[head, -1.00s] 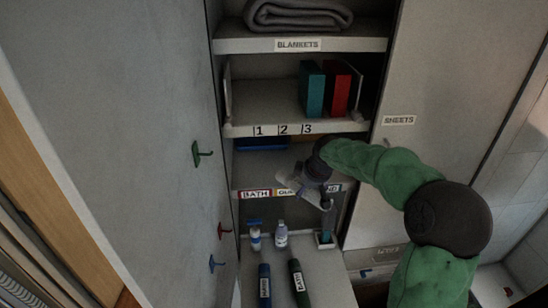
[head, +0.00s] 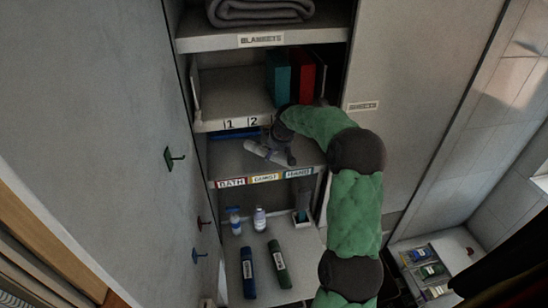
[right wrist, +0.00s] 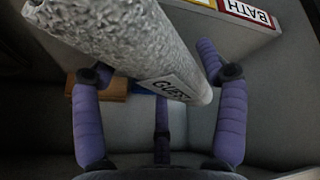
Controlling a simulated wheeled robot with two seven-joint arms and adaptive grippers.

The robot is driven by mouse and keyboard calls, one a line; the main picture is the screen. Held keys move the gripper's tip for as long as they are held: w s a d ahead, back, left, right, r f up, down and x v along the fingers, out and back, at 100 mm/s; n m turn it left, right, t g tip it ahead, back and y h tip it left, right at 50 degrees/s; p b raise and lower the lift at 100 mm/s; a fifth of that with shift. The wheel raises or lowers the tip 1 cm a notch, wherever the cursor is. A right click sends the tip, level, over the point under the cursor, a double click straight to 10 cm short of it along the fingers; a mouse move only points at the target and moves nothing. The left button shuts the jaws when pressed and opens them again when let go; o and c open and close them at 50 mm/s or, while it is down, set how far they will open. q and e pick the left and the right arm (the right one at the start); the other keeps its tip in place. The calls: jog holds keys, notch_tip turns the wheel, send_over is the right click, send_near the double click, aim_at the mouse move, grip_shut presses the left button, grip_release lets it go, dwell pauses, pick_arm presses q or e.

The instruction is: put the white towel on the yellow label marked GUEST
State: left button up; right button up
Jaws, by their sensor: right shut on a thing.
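The white towel (head: 264,152) is a roll in my right gripper (head: 284,148), inside the shelf compartment behind the label strip. In the right wrist view the towel (right wrist: 125,40) lies slanted across my purple fingers (right wrist: 152,75) and bears a small GUEST tag. The yellow GUEST label (head: 265,178) is on the shelf's front edge, between the BATH and blue-edged HAND labels. The towel is above and behind it; I cannot tell whether it touches the shelf. In the right wrist view only a sliver of yellow label shows at the top edge. My left gripper is not in view.
A blue item (head: 235,133) lies at the back left of this compartment. The red BATH label (head: 231,183) is left of GUEST. The numbered shelf above (head: 225,112) holds binders. Bottles (head: 259,219) and dark rolls (head: 279,264) occupy the lower surface. Hooks (head: 171,158) stick out at left.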

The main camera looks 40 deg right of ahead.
jog(key=w+d+f, duration=0.1)
jog(key=f, duration=0.1)
jog(key=w+d+f+p, duration=0.1)
jog(key=f, duration=0.1)
jog(key=w+d+f, duration=0.1)
jog(key=f, duration=0.1)
jog(key=shift+w+d+p, duration=0.35)
notch_tip(320, 180, down, 3)
jog(key=shift+w+r+p, duration=0.1)
jog(key=shift+p, duration=0.7)
jog(key=shift+d+f, duration=0.1)
jog(key=shift+f, duration=0.2)
jog(key=o, duration=1.2)
jog(key=shift+r, duration=0.25)
jog(key=b+v, duration=0.2)
jog(key=v, duration=0.9)
jog(key=shift+s+r+b, duration=0.25)
jog(key=shift+s+b, duration=0.05)
jog(key=shift+s, duration=0.05)
